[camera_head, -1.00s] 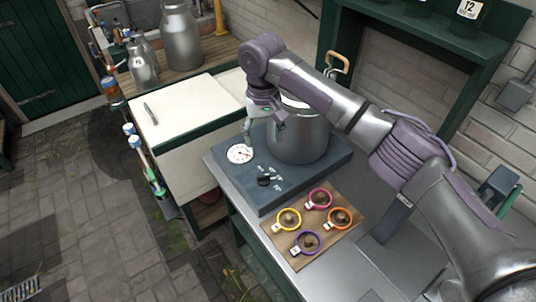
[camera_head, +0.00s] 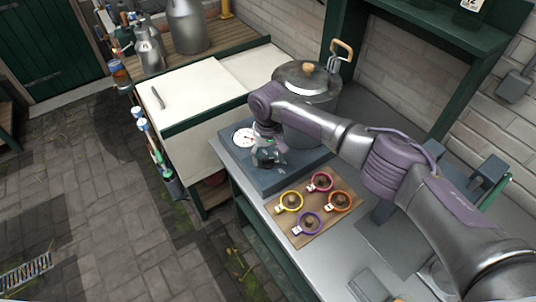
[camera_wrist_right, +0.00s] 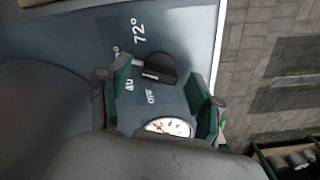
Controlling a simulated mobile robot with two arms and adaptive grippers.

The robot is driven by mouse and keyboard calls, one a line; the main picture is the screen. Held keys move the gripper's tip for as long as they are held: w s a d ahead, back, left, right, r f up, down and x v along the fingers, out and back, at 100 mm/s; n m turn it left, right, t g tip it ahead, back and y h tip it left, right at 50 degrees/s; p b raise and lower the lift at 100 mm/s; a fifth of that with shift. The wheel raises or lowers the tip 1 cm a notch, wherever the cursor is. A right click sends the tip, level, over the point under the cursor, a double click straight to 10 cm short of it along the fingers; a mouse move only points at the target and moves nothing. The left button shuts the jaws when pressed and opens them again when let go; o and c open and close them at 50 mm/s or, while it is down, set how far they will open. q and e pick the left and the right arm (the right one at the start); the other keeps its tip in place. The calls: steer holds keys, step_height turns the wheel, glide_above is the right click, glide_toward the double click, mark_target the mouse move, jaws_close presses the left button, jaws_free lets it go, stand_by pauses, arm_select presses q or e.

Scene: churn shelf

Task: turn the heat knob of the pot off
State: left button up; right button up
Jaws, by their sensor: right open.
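The metal pot (camera_head: 318,84) with a wooden-knobbed lid stands on the dark blue-grey heater base (camera_head: 290,181). My right gripper (camera_head: 268,161) is low over the front of the base and hides the heat knob in the head view. In the right wrist view, the black heat knob (camera_wrist_right: 158,68) lies between the two spread green-padded fingers of my right gripper (camera_wrist_right: 157,82), near their tips. The fingers look apart from it. Labels 72°, 40 and OFF surround the knob. A pale mark shows on the knob, but its exact setting is unclear. My left gripper is out of view.
A white round gauge (camera_head: 243,137) sits on the base beside my right gripper. A wooden board (camera_head: 325,228) with several coloured rings lies in front of the base. A cream worktop (camera_head: 198,90) is to the left, with metal churns (camera_head: 188,28) behind it.

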steer(key=c, duration=1.1)
steer(key=shift+c, duration=0.2)
steer(key=shift+n, duration=0.4)
steer(key=n, duration=0.8)
steer(key=shift+n, duration=0.3)
steer(key=n, duration=0.8)
steer(key=shift+a+r+b, duration=0.1)
steer(key=shift+b, duration=0.2)
steer(key=shift+w+n, duration=0.1)
steer(key=shift+n, duration=0.3)
